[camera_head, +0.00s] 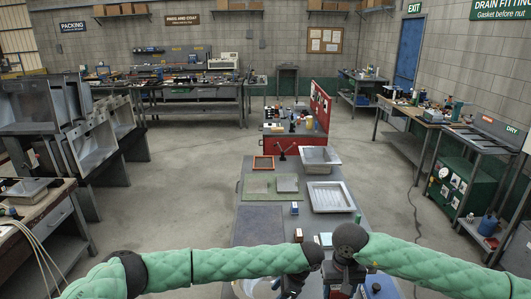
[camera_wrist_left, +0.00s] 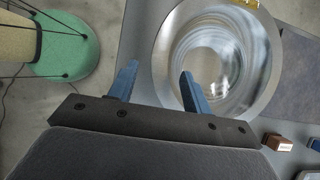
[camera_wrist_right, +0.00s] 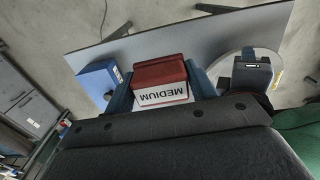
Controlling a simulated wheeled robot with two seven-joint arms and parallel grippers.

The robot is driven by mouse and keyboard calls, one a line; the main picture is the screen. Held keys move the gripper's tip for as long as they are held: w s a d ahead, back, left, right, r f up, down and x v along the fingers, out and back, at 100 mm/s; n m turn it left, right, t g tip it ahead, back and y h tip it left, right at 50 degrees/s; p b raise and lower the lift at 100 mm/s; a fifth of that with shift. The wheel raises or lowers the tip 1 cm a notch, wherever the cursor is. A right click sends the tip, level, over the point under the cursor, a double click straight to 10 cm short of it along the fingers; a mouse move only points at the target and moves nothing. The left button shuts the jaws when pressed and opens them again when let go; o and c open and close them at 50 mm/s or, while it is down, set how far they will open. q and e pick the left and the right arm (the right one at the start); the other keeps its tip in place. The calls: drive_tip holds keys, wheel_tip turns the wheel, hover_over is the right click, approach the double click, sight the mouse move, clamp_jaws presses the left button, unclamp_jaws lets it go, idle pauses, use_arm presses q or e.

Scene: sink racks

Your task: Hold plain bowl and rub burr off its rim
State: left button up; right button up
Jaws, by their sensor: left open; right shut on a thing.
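The plain bowl is a shiny round metal bowl (camera_wrist_left: 165,58) with a wide flat rim in the left wrist view. A small yellow patch (camera_wrist_left: 246,3) shows at its top edge. My left gripper (camera_wrist_left: 157,75) is open, one finger over the rim's near left part and the other outside it; I cannot tell if they touch. In the head view the bowl (camera_head: 240,289) is mostly hidden by my left arm. My right gripper (camera_wrist_right: 164,78) is shut on a red-topped block marked MEDIUM (camera_wrist_right: 160,72), apart from the bowl. My left gripper (camera_wrist_right: 252,70) stands over the bowl in the right wrist view.
A blue box (camera_wrist_right: 97,78) stands beside the held block. A brown-topped block (camera_wrist_left: 278,142) lies near the bowl. Farther along the bench are a grey tray (camera_head: 330,207), a basin (camera_head: 321,150) and a green mat (camera_head: 246,187).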

use_arm(q)
drive_tip(key=shift+b+x, duration=0.45)
drive_tip(key=shift+x, duration=3.75)
drive_tip(key=shift+a, duration=0.1)
drive_tip(key=shift+c, duration=0.3)
drive_tip(key=c, duration=0.6)
